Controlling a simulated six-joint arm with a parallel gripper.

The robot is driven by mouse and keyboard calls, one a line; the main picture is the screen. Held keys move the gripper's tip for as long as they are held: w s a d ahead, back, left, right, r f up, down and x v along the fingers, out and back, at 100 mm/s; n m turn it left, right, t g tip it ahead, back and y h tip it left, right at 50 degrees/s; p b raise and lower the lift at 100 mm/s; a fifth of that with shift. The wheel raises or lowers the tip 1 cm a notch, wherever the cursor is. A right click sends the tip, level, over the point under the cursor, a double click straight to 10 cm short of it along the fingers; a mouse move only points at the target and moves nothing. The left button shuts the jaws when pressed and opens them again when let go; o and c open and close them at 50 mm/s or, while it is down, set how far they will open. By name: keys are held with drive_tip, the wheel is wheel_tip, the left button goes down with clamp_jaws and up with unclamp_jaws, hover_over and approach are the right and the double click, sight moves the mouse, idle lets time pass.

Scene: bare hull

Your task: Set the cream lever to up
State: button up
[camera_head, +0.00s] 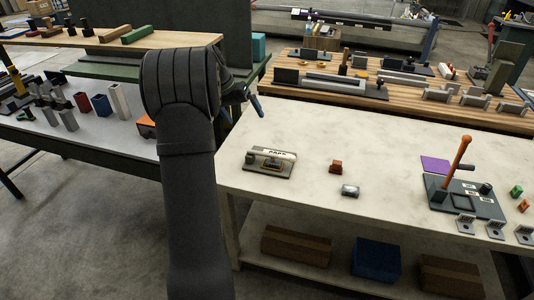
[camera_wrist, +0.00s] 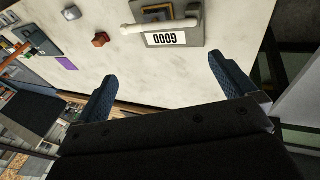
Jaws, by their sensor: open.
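The cream lever (camera_wrist: 160,26) is a pale bar lying across a small grey plate (camera_wrist: 187,40) with a white lettered label, at the top of the wrist view. In the head view the plate (camera_head: 283,172) sits near the left front of the pale table, with the lever hard to tell from the label. My gripper (camera_wrist: 163,73) is open and empty, its two blue fingers spread wide. In the head view my gripper (camera_head: 254,103) is above the table's back left corner, apart from the plate and partly hidden by my arm.
A red-brown block (camera_head: 336,167) and a small silver piece (camera_head: 350,190) lie right of the plate. An orange-handled lever stands on a dark base (camera_head: 437,193) farther right, near a purple sheet (camera_head: 434,164). The pale tabletop (camera_head: 330,130) is clear behind them.

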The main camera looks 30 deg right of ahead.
drive_tip(key=shift+s+d, duration=0.1)
drive_tip(key=shift+d, duration=0.1)
drive_tip(key=c, duration=0.6)
drive_tip(key=d+m, duration=0.1)
drive_tip(key=m, duration=0.1)
drive_tip(key=s+d+m+y, duration=0.1)
drive_tip(key=d+m, duration=0.1)
drive_tip(key=s+d+m, duration=0.1)
drive_tip(key=m, duration=0.1)
drive_tip(key=shift+s+d+m+y, duration=0.25)
drive_tip(key=shift+d+m+y, duration=0.05)
drive_tip(key=shift+d, duration=0.05)
drive_tip(key=c, duration=0.8)
drive_tip(key=shift+o, duration=0.2)
drive_tip(key=m+t+y, duration=0.1)
drive_tip(key=m+y, duration=0.2)
drive_tip(key=m, duration=0.9)
hover_over(286, 156)
wheel_tip(286, 156, down, 17)
drive_tip(key=shift+s+a+r, duration=0.1)
drive_tip(key=shift+r, duration=0.05)
clamp_jaws()
